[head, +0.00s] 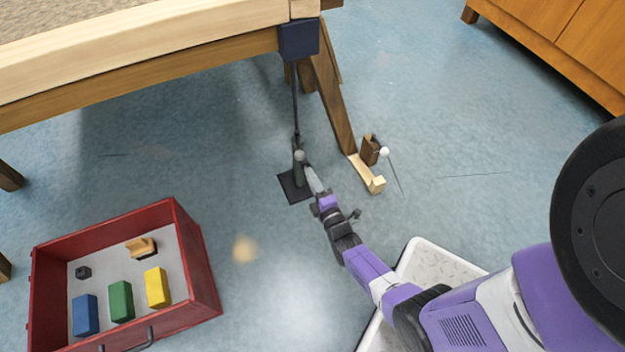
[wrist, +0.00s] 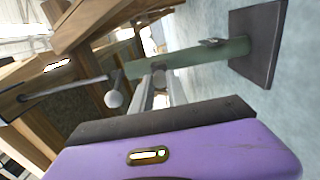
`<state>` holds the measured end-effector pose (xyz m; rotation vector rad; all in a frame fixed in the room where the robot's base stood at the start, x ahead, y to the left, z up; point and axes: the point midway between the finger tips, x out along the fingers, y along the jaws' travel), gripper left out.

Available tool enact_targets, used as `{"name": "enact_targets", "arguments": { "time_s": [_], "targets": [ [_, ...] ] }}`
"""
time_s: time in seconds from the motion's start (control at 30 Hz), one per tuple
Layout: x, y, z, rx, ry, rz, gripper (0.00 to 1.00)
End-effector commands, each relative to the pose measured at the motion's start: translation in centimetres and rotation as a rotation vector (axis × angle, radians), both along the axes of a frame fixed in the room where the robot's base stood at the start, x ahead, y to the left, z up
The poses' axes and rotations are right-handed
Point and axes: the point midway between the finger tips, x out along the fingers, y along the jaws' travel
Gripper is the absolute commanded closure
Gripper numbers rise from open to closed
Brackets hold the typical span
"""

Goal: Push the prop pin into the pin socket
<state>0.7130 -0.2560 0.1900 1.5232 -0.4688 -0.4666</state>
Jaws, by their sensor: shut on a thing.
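The prop stands on a dark square base plate (head: 293,188), which also shows in the wrist view (wrist: 262,25). Its green tube (wrist: 205,52) carries a thin dark rod (head: 295,105) up to a blue block (head: 299,40) at the table corner. My gripper (head: 309,170) is at the green tube, its two fingers (wrist: 160,88) reaching toward the tube's side. It is shut on a small grey piece (wrist: 159,70), apparently the prop pin, mostly hidden between the fingers. A white ball knob (wrist: 113,99) sits beside the fingers near the tube's upper end. The pin socket is not clearly visible.
A splayed wooden leg (head: 332,90) and its pale foot (head: 367,175) stand right of the prop. A second white ball (head: 384,152) on a thin rod is by a brown block (head: 370,149). A red tray (head: 205,270) with coloured blocks lies left on open floor.

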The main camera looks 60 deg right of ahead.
Motion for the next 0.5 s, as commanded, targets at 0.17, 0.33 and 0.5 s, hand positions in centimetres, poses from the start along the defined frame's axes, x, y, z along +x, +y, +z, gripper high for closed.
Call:
{"name": "enact_targets", "arguments": {
  "time_s": [0.17,0.33,0.5],
  "targets": [
    [0.37,-0.2,0.02,-0.001,0.0,0.001,1.0],
    [0.67,-0.43,0.0,0.0,0.0,0.001,1.0],
    [1.02,-0.66,0.04,-0.001,0.0,0.001,1.0]
  ]
}}
